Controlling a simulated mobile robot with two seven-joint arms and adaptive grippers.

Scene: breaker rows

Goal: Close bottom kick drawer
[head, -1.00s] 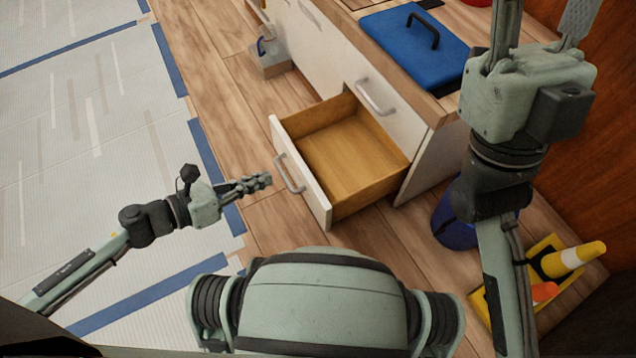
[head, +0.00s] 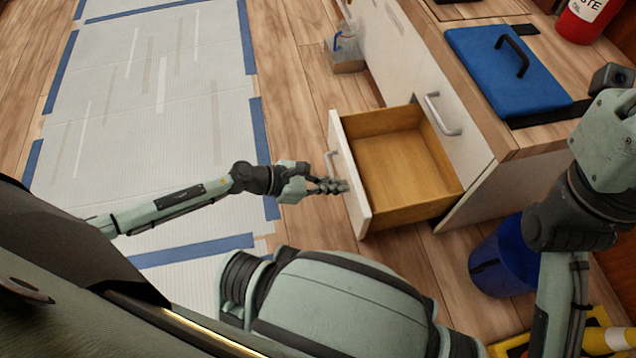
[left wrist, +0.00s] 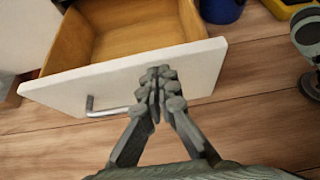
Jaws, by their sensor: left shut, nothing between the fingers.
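The bottom kick drawer (head: 400,160) is pulled out from the white cabinet (head: 490,185), showing its empty wooden inside. Its white front panel (head: 349,190) has a metal bar handle (head: 330,163). My left gripper (head: 343,186) is shut and empty, with its fingertips at the outer face of the front panel, beside the handle. In the left wrist view, the shut fingertips (left wrist: 160,78) overlap the panel (left wrist: 200,65) to the right of the handle (left wrist: 108,111); I cannot tell whether they touch. My right arm is at the right; its fingers are out of view.
A blue lidded board with a black handle (head: 505,75) and a red container (head: 590,18) are on the countertop. A blue bin (head: 500,262) stands right of the drawer. Taped white sheeting (head: 160,90) covers the floor at left.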

